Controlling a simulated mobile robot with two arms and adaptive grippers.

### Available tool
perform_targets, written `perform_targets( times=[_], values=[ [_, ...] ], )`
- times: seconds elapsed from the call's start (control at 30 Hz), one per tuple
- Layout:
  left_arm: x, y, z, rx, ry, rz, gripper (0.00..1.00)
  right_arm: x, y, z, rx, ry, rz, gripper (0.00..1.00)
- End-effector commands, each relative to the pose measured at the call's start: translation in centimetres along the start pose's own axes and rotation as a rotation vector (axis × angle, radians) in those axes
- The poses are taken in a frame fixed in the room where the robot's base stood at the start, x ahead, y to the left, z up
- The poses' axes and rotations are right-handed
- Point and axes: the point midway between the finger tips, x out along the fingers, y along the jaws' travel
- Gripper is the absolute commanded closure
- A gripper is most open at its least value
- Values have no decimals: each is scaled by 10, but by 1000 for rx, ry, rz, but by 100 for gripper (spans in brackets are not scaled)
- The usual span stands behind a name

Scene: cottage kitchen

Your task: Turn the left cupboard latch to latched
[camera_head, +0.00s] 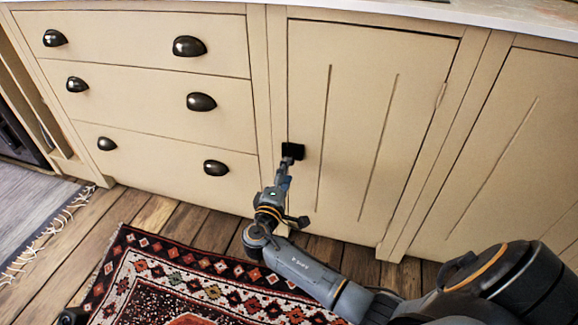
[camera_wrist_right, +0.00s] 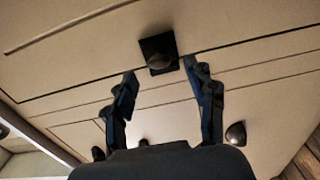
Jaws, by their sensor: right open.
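The left cupboard door (camera_head: 352,60) is closed, cream and panelled. Its black latch (camera_head: 298,150) sits at the door's left edge; it is partly covered by my right gripper (camera_head: 286,163). In the right wrist view the latch (camera_wrist_right: 158,53) is a dark square plate with a rounded knob over the door seam. Which way the knob is turned is too dark to tell. The right gripper's fingers (camera_wrist_right: 159,75) are open on either side, just short of the knob, with nothing between them.
Drawers with dark cup handles (camera_head: 201,102) stand left of the door. Another cupboard door (camera_head: 500,130) is to the right. A pale worktop (camera_head: 500,16) runs above. A patterned rug (camera_head: 180,280) lies on the wooden floor (camera_head: 205,222) in front.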

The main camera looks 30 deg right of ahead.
Motion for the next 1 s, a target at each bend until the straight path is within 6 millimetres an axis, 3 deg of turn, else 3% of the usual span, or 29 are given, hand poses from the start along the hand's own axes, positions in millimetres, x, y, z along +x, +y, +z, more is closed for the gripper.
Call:
perform_targets(
  times=[0.2,0.4,1.0],
  values=[
    [0,0,0,-1,-1,0,100,-49,-1,0,1,2,-4,44],
    [0,0,0,-1,-2,1,100,-75,-1,0,1,1,-3,44],
    [-1,0,0,-1,-2,1,100,-82,0,0,0,0,0,44]
  ],
)
